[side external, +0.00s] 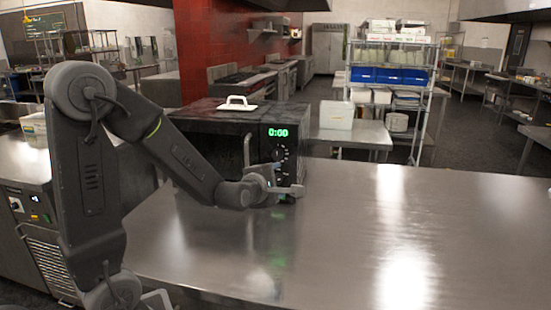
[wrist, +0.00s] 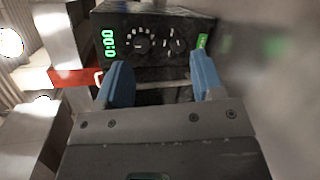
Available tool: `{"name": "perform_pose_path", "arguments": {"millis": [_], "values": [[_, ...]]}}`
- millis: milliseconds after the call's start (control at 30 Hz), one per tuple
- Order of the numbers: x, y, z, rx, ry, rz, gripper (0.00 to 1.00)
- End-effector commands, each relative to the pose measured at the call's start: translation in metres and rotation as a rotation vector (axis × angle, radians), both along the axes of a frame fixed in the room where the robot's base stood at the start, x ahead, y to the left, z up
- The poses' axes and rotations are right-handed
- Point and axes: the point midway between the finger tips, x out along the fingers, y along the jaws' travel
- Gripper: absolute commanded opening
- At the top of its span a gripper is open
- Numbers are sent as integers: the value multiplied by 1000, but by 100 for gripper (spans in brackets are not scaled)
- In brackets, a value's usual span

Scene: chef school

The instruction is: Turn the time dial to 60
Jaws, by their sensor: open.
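The black microwave (side external: 215,110) stands on the steel table, with its control panel facing my arm. Its green display (side external: 278,132) reads 0:00 and also shows, turned sideways, in the wrist view (wrist: 109,43). The wrist view shows two dark round dials ringed with white marks: one nearer the display (wrist: 138,43) and one farther from it (wrist: 175,43). The labels are too small to tell which is the time dial. My gripper (wrist: 162,77) is open and empty in front of the panel, its blue-grey fingers apart. In the side view my gripper (side external: 285,180) covers the panel's lower part.
A white-handled object (side external: 237,103) lies on top of the microwave. The steel table (side external: 340,225) is clear to the right and in front. Behind it are a side table with a pale container (side external: 336,114) and a shelf rack with blue bins (side external: 388,75).

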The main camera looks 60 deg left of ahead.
Motion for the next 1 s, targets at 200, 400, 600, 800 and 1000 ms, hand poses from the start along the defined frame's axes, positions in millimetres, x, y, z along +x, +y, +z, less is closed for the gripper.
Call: {"name": "perform_pose_path", "arguments": {"millis": [200, 400, 600, 800, 1000], "values": [[-4, 48, -13, -188, -329, 214, 62], [-6, 61, -14, -235, -439, 257, 62], [12, 78, -14, -235, -443, 260, 62], [43, 104, -14, -235, -441, 258, 62], [72, 130, -14, -234, -439, 257, 62]]}}
